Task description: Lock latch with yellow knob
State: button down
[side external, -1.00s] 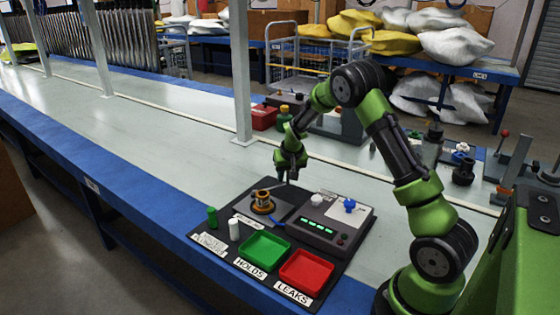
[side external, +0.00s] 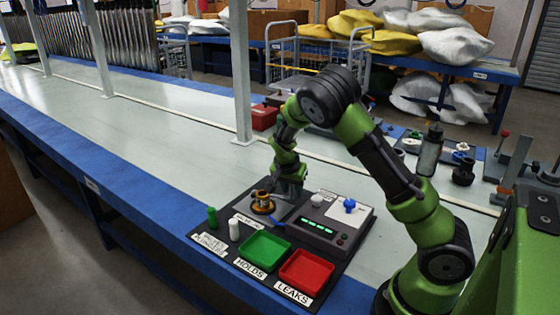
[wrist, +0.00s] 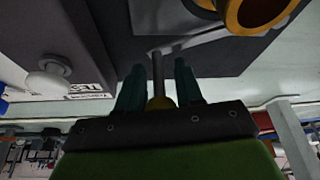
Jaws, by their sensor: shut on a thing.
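The latch shows in the wrist view as a thin grey rod (wrist: 157,75) with a yellow knob (wrist: 160,103) at its end. My gripper (wrist: 157,75) has its two dark teal fingers on either side of the rod and is shut on the knob, which is partly hidden by the gripper body. The rod reaches toward a fixture with an orange-brown ring (wrist: 262,12). In the side view my gripper (side external: 290,188) is low, just right of and behind the orange-brown fixture (side external: 263,201); the knob cannot be made out there.
A grey tester box (side external: 318,228) with green lights and a blue knob (side external: 349,205) stands close on the right. In front are a green tray (side external: 264,246), a red tray (side external: 306,271), a green cylinder (side external: 212,217) and a white one (side external: 234,229).

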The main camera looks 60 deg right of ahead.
jog(key=a+m, duration=0.1)
jog(key=s+a+m+g, duration=0.1)
jog(key=a+m, duration=0.1)
jog(key=shift+s+a+m+g, duration=0.1)
jog(key=shift+a+m+g, duration=0.4)
jog(key=shift+a+m, duration=0.4)
jog(key=shift+a, duration=0.15)
jog(key=c, duration=0.9)
grip_release()
jog(key=v, duration=1.6)
jog(key=shift+r, duration=0.4)
